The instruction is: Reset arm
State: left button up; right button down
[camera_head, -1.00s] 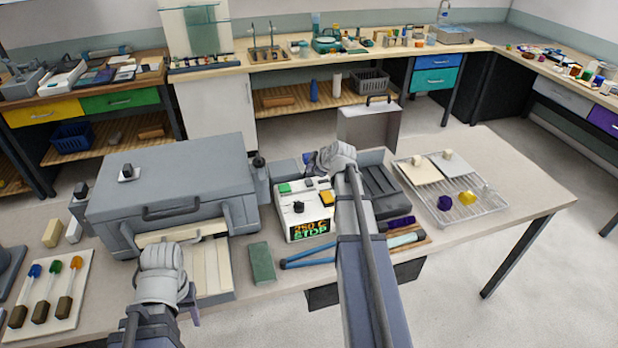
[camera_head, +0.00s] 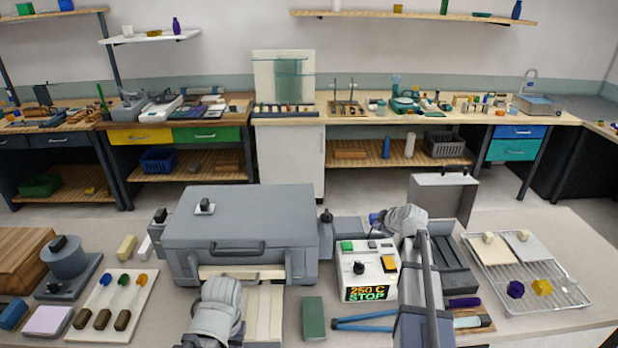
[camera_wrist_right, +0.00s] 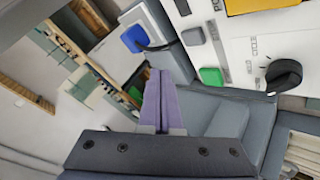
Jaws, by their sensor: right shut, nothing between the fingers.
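My right arm reaches in at the lower right of the head view. Its gripper (camera_head: 376,219) is mostly hidden behind its own wrist, beside the control box. In the right wrist view the purple fingers of the right gripper (camera_wrist_right: 159,78) are together and empty, close to the control box's panel. My left arm's pale wrist shows at the bottom of the head view, in front of the grey oven-like box. Its fingers cannot be made out.
The grey lidded box (camera_head: 240,222) stands behind my left wrist. The white control box (camera_head: 361,268), reading "250 C STOP", stands left of my right arm. A wire rack (camera_head: 545,302) with pads and coloured pieces is at right. A green block (camera_head: 313,318) lies between the arms.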

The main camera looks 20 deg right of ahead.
jog(key=shift+m+g+y, duration=0.5)
jog(key=shift+m+g, duration=0.1)
jog(key=shift+g, duration=0.2)
jog(key=s+a, duration=0.1)
jog(key=a, duration=0.1)
jog(key=a+f, duration=0.1)
jog(key=a, duration=0.2)
jog(key=s+a+f, duration=0.1)
jog(key=a, duration=0.1)
jog(key=shift+s+a, duration=0.3)
jog(key=s+a+f+m+g+h, duration=0.1)
jog(key=s+a+g, duration=0.3)
jog(key=s+a, duration=0.7)
jog(key=s+a+f+m+g, duration=0.2)
jog(key=s+a, duration=1)
jog(key=a, duration=0.6)
jog(key=shift+s+a+f+m+g+h, duration=0.3)
jog(key=shift+a+f+g+h, duration=0.1)
jog(key=shift+f+g, duration=0.45)
